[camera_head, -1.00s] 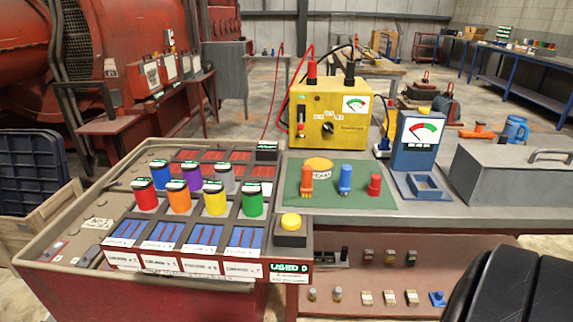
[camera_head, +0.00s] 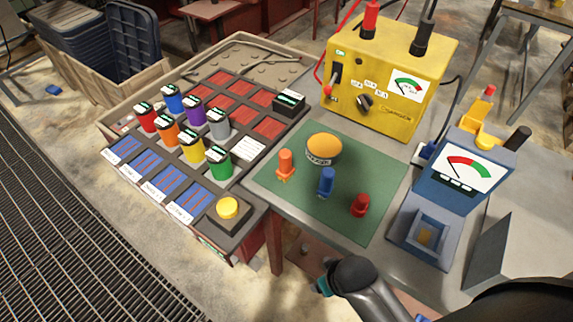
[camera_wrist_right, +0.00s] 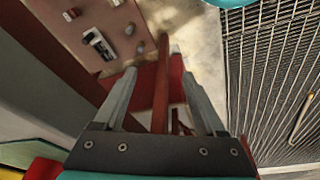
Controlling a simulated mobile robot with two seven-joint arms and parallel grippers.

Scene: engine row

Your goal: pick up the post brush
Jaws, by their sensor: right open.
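Three small upright tools stand on a green mat (camera_head: 370,205): an orange one (camera_head: 286,165), a blue one (camera_head: 326,182) and a red one (camera_head: 360,205). I cannot tell which of them is the post brush. A yellow-orange domed tin (camera_head: 324,149) with a label stands behind them. In the right wrist view my right gripper (camera_wrist_right: 160,75) is open and empty, its fingers pointing past the table edge toward the floor. In the head view my right arm shows at the lower right, below and in front of the bench. My left gripper is not in view.
A yellow box with a dial (camera_head: 390,85) stands behind the mat. A rack of coloured cans (camera_head: 190,145) and a yellow button (camera_head: 227,208) are left.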

